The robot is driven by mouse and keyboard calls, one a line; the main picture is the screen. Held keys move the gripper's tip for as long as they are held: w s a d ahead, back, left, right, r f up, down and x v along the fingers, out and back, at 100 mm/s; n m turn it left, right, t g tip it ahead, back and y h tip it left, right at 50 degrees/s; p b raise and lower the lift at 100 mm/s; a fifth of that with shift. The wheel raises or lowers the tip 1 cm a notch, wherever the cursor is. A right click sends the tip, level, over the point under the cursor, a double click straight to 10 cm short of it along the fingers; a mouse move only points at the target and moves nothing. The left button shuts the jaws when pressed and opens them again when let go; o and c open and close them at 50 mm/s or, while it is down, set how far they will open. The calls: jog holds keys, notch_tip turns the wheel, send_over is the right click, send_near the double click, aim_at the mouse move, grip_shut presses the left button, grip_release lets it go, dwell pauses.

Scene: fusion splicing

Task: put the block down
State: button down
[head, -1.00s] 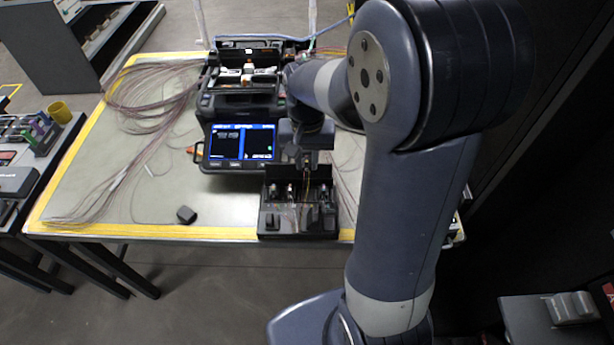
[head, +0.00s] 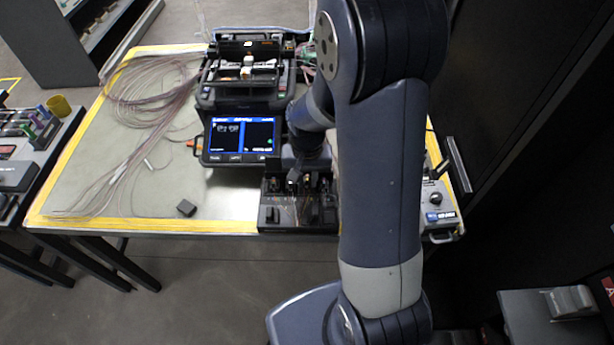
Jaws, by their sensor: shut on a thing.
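My gripper (head: 304,178) points down over the black tray (head: 275,226) at the table's front edge. It is shut on the block, but the block is too dark and small here to make out apart from the fingers and the tray's parts. I cannot tell whether the block touches the tray. My own arm covers the tray's right side.
The fusion splicer (head: 240,100) with its lit screen (head: 242,138) stands behind the tray. Loose fibre bundles (head: 135,95) spread over the table's left side. A grey device with a knob (head: 437,205) is at the right edge. The front-left tabletop (head: 130,195) is mostly clear.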

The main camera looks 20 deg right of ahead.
aim_at(307, 178)
jog(key=shift+f, duration=0.1)
jog(key=shift+f+b, duration=0.55)
jog(key=shift+b, duration=0.05)
jog(key=c, duration=1.5)
grip_release()
jog(key=shift+c, duration=0.2)
jog(key=shift+r, duration=0.15)
notch_tip(307, 178, up, 13)
jog(key=p, duration=0.1)
